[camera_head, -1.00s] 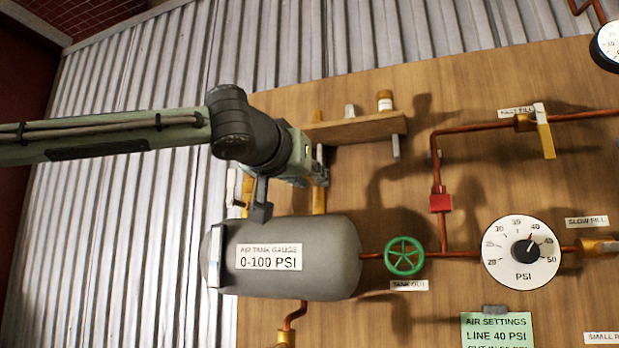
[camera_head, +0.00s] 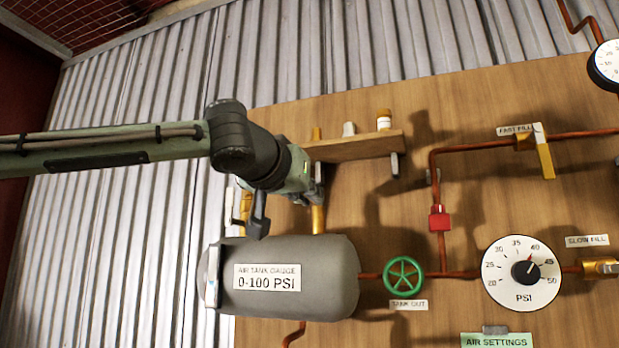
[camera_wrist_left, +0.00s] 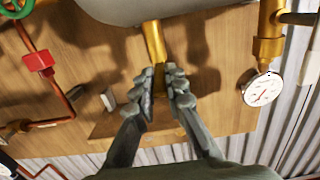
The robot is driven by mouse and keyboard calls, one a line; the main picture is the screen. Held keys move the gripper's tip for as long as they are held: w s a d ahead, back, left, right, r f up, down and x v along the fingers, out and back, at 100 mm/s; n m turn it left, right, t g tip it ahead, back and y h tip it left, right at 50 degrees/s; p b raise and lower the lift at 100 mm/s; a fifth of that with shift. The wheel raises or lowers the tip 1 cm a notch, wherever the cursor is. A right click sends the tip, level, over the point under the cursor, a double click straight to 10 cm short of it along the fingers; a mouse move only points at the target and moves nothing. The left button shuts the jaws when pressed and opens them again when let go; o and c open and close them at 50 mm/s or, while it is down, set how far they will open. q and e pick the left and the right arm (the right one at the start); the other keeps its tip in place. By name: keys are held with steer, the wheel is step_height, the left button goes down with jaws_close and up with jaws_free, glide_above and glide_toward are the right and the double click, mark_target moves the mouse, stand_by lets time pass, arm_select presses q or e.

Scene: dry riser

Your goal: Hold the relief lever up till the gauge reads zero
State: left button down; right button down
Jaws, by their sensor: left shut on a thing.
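My left gripper (camera_head: 290,205) is above the grey tank (camera_head: 340,275), beside an upright brass pipe (camera_head: 318,218). In the left wrist view its two fingers (camera_wrist_left: 161,85) are close together at the brass piece (camera_wrist_left: 154,42) coming off the tank. My right gripper is not in view.
A wooden shelf (camera_head: 350,148) with small items is close behind the gripper. A green valve wheel (camera_head: 403,276), a large PSI dial (camera_head: 520,273) pointing near 40, and a yellow fast-fill lever (camera_head: 545,158) are farther right. Corrugated wall is at the left.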

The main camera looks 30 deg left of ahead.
arm_select(q)
steer(key=shift+r+p, duration=0.4)
steer(key=shift+p, duration=0.4)
steer(key=shift+w+a+r+g, duration=0.1)
steer(key=shift+a+r+g, duration=0.05)
steer(key=shift+g, duration=0.35)
steer(key=shift+w+r+g+h, duration=0.2)
steer(key=shift+r+g+h, duration=0.25)
steer(key=shift+g, duration=0.5)
steer(key=shift+w+r+g+h, duration=0.15)
steer(key=shift+r+g+h, duration=0.1)
steer(key=shift+r+g, duration=0.55)
steer(key=shift+f, duration=0.1)
stand_by(4.8)
